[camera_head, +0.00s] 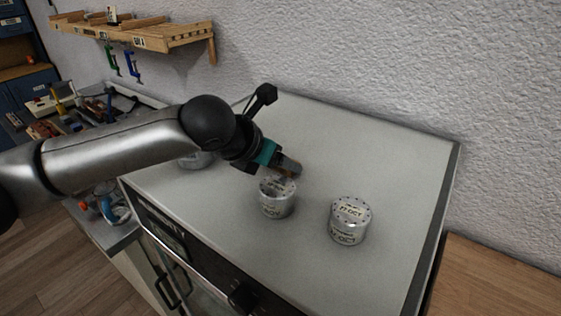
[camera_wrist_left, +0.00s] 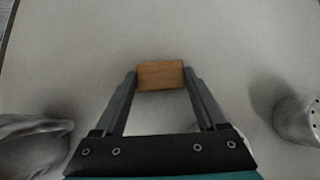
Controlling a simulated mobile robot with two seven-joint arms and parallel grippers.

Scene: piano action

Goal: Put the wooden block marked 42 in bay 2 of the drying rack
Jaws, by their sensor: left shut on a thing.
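A small brown wooden block (camera_wrist_left: 160,75) is held between the two fingertips of my left gripper (camera_head: 286,165) in the left wrist view. No number shows on the face I see. In the head view the gripper is over the pale cabinet top, above and just behind a metal canister, and the block is mostly hidden by the fingers. A wooden rack (camera_head: 150,38) with small label tags is on the wall at the upper left, far from the gripper. Its tags are too small to read. My right gripper is not in view.
Metal canisters (camera_head: 277,197) and (camera_head: 350,220) stand on the cabinet top (camera_head: 400,170); another (camera_head: 195,158) is partly behind my arm. Clamps (camera_head: 133,62) hang under the rack. A cluttered bench (camera_head: 100,115) lies at left. The cabinet top's back and right are clear.

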